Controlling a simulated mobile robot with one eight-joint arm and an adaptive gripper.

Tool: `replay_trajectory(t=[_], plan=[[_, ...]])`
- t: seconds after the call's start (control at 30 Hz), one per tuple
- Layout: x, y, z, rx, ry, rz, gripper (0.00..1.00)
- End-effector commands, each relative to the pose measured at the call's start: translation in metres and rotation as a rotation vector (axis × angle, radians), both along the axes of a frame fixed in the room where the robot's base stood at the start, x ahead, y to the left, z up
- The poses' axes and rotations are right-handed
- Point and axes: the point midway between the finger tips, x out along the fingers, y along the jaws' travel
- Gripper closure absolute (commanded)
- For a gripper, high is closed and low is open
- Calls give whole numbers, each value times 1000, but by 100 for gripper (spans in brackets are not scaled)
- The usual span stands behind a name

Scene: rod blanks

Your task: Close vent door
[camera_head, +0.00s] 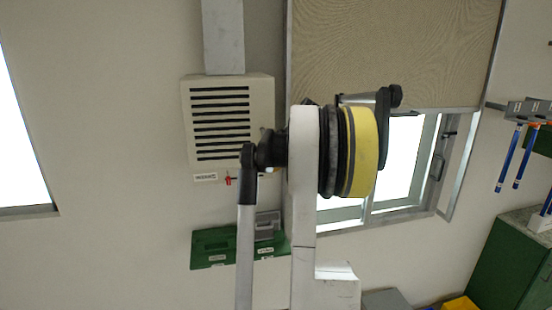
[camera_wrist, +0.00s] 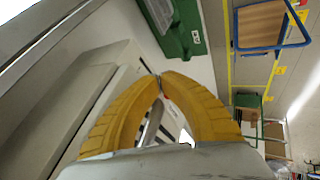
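The vent (camera_head: 228,115) is a pale box with dark horizontal slats, mounted on the wall left of centre in the head view. In the wrist view a large pale housing (camera_wrist: 112,85), which looks like the vent, fills the left side close to my gripper. I cannot tell how far its door stands open. A small red lever (camera_head: 228,180) hangs at the vent's lower edge beside a label. My gripper (camera_wrist: 160,77) has yellow fingers whose tips meet, with nothing clearly held between them. A small red bit shows behind the tips. The head view hides my gripper behind my arm.
A green wall panel (camera_head: 212,250) with a grey box (camera_head: 267,225) is below the vent. A window with a half-lowered blind (camera_head: 390,50) is to the right. Blue-handled tools (camera_head: 508,155) hang at far right above a green cabinet (camera_head: 497,262). Bare wall lies left of the vent.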

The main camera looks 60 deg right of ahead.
Motion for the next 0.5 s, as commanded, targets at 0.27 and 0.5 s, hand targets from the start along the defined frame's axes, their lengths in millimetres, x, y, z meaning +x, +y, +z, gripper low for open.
replay_trajectory(t=[0.27,0.5], plan=[[12,-17,1,0,0,0,100],[13,-17,0,0,0,0,100]])
